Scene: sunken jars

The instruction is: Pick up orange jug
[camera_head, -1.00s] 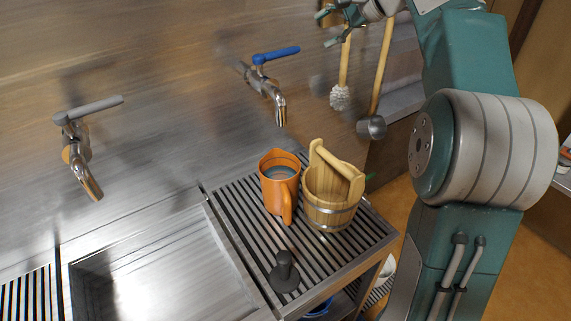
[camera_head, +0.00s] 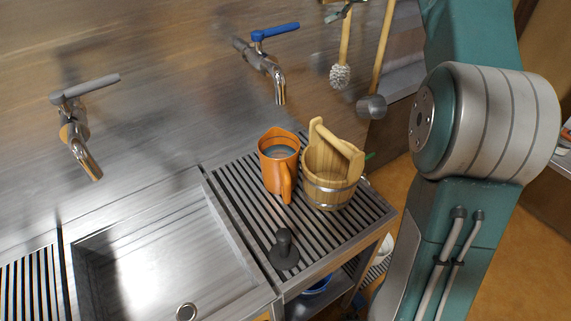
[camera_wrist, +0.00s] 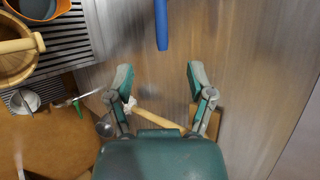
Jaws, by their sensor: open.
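The orange jug (camera_head: 279,165) stands upright on the slatted metal rack, its handle towards the camera. It looks dark or grey inside. In the wrist view only part of the orange jug (camera_wrist: 62,8) shows at the top left corner. My gripper (camera_wrist: 158,78) is open and empty in the wrist view, its two fingers apart in front of the metal wall. It is well away from the jug. In the head view only a small part of my gripper shows at the top edge.
A wooden bucket (camera_head: 325,190) stands close on the jug's right. A dark stopper (camera_head: 284,250) stands on the rack in front. Taps with a blue lever (camera_head: 274,32) and a grey lever (camera_head: 88,88) jut from the wall. A sink (camera_head: 160,250) lies left; long-handled brushes (camera_head: 341,75) hang right.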

